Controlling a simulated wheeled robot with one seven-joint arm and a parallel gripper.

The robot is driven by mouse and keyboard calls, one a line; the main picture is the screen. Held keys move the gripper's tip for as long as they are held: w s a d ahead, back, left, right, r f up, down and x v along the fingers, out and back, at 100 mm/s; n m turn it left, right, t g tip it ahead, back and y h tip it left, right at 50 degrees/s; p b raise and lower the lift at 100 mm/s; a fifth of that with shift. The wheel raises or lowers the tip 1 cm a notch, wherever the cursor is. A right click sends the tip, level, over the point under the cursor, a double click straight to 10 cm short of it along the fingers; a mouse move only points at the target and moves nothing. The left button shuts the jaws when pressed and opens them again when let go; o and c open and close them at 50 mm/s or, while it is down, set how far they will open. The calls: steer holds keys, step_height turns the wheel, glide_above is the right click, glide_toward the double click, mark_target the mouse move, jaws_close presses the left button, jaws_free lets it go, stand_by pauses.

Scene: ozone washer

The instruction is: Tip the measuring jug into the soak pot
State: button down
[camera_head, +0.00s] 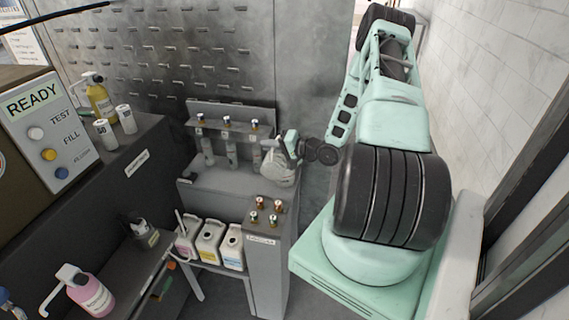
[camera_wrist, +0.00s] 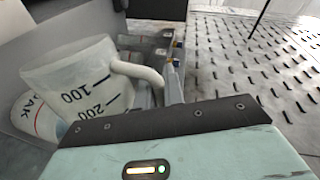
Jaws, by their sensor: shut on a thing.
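The measuring jug (camera_wrist: 70,75) is a translucent white vessel with black 100 and 200 marks and a curved handle (camera_wrist: 140,72). It fills the left of the wrist view, tilted in that picture. My gripper (camera_wrist: 170,92) is shut on the handle; it also shows in the head view (camera_head: 291,145). The soak pot (camera_wrist: 28,112) is a pale vessel with "OAK" lettering and a red line, partly hidden behind the jug. In the head view the whitish shapes (camera_head: 280,170) below my gripper overlap, so jug and pot are hard to separate. I cannot see any liquid leaving the jug.
A grey bench (camera_head: 215,180) carries a rack (camera_head: 230,112) of several bottles at the back. Several jerrycans (camera_head: 209,242) stand lower in front, beside a cabinet (camera_head: 266,262) with several knobs. A pink pump bottle (camera_head: 92,294) stands at left. A perforated wall panel (camera_head: 190,50) rises behind.

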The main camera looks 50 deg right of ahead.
steer(key=shift+w+d+r+m+p, duration=0.1)
steer(key=shift+d+r+m+p, duration=0.1)
steer(key=shift+r+m+p, duration=0.15)
stand_by(1.4)
steer(key=shift+w+d+r+m+y+p, duration=0.2)
steer(key=shift+d+r+m+y+p, duration=0.1)
steer(key=shift+d+r+m+p, duration=0.45)
stand_by(2.7)
steer(key=shift+f, duration=0.25)
